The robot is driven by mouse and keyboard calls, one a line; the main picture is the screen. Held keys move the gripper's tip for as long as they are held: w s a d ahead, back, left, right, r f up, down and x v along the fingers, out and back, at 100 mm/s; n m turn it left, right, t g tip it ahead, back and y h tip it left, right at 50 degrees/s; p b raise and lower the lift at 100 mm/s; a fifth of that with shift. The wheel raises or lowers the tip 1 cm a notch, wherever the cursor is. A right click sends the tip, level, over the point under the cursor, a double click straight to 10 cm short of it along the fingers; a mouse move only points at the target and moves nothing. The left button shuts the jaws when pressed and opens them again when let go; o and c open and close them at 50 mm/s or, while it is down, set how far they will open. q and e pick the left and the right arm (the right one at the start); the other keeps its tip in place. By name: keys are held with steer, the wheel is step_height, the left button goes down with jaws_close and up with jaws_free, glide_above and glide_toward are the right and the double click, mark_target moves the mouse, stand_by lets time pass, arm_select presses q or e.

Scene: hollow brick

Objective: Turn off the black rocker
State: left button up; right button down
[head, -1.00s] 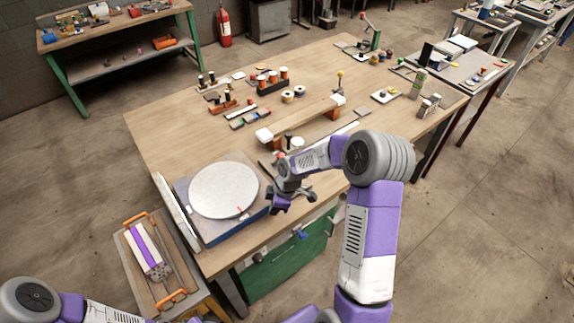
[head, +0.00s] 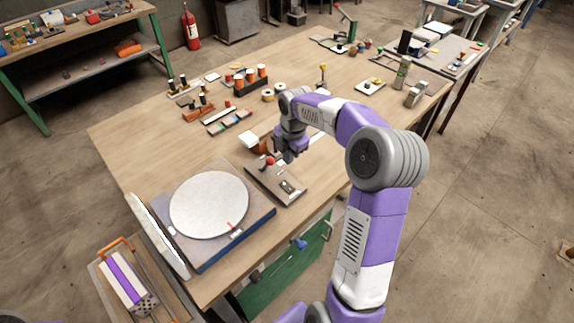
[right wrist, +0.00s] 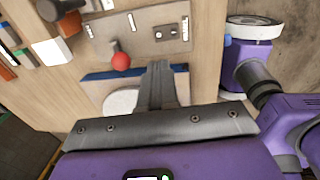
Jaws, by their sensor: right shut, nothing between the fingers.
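A grey control panel (head: 268,185) lies on the wooden bench, right of the round turntable. It carries a red ball-topped lever (head: 270,160) and a small dark switch plate (head: 289,187) with light marks. In the right wrist view the panel (right wrist: 110,30) is at the top, with the red ball (right wrist: 121,61) and the switch plate (right wrist: 166,31). I cannot tell which way the black rocker is tipped. My right gripper (head: 288,157) is above the panel's far edge, beside the red ball; its closed fingers (right wrist: 160,78) are empty. My left gripper is out of view.
A white turntable disc (head: 209,203) on a blue-sided base stands left of the panel. Spool racks (head: 250,78) and small parts fill the bench's far half. A cream block (head: 250,139) lies just behind the panel. Bare wood lies left of the blocks.

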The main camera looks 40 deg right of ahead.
mark_target(285, 184)
steer(key=f+b, duration=0.1)
steer(key=f, duration=0.3)
steer(key=w+f+b, duration=0.1)
steer(key=f, duration=0.3)
steer(key=f+b, duration=0.1)
steer(key=f, duration=0.3)
steer(key=shift+w+a+f, duration=0.1)
steer(key=shift+w+f, duration=0.15)
steer(key=shift+w, duration=0.05)
